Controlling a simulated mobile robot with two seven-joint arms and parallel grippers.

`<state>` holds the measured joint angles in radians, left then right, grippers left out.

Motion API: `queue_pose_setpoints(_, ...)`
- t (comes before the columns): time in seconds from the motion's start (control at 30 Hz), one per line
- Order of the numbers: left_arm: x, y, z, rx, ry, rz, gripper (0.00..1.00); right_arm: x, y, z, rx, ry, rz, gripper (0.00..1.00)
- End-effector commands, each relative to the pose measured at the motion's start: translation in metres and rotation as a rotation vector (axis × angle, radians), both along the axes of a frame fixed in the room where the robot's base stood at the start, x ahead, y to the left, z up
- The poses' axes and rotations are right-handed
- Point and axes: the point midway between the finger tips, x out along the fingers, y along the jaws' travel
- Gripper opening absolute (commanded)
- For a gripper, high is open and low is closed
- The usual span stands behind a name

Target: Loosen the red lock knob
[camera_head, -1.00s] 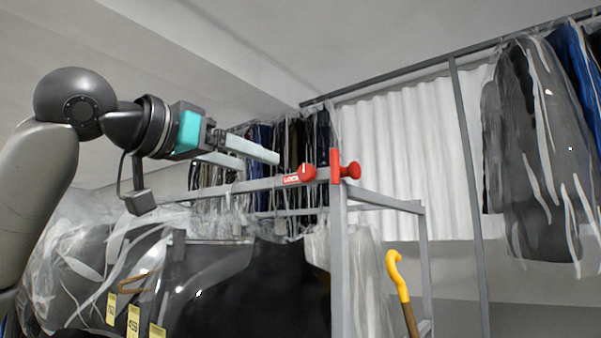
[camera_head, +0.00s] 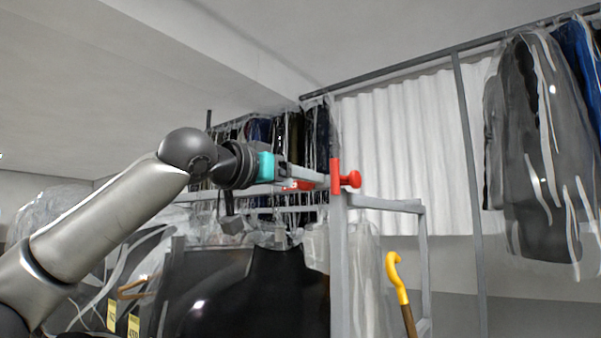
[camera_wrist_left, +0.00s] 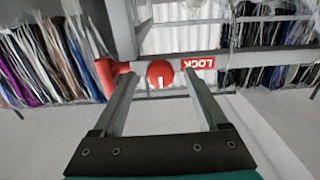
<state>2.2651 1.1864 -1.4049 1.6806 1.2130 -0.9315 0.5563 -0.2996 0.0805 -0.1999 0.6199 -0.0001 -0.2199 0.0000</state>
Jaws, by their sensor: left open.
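The red lock knob (camera_wrist_left: 160,74) is round with a white mark, on a grey rail beside a red LOCK label (camera_wrist_left: 198,63). In the left wrist view it sits between the two open fingers of my left gripper (camera_wrist_left: 159,84), with gaps visible on both sides. In the head view my left gripper (camera_head: 304,178) reaches from the left to the rail, and its fingers largely cover the lock knob there. My right gripper is out of view.
A red sleeve (camera_head: 335,148) with a second red knob (camera_head: 352,179) is on the upright post just right of the gripper. Bagged garments (camera_head: 240,290) hang below the rail. A yellow-handled cane (camera_head: 397,275) hangs at right. More bagged clothes (camera_head: 545,150) hang at far right.

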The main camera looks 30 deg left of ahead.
Motion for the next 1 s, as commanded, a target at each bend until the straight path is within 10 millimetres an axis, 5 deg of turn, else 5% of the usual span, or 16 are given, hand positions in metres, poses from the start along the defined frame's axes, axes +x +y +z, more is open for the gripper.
queue_pose_setpoints(0.47,0.0122,-0.0009,-0.0002,0.001,-0.001,0.001,0.75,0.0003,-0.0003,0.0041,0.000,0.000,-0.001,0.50)
queue_pose_setpoints(1.0,0.0119,-0.0008,-0.0002,0.000,-0.001,0.000,0.14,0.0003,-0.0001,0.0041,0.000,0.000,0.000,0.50)
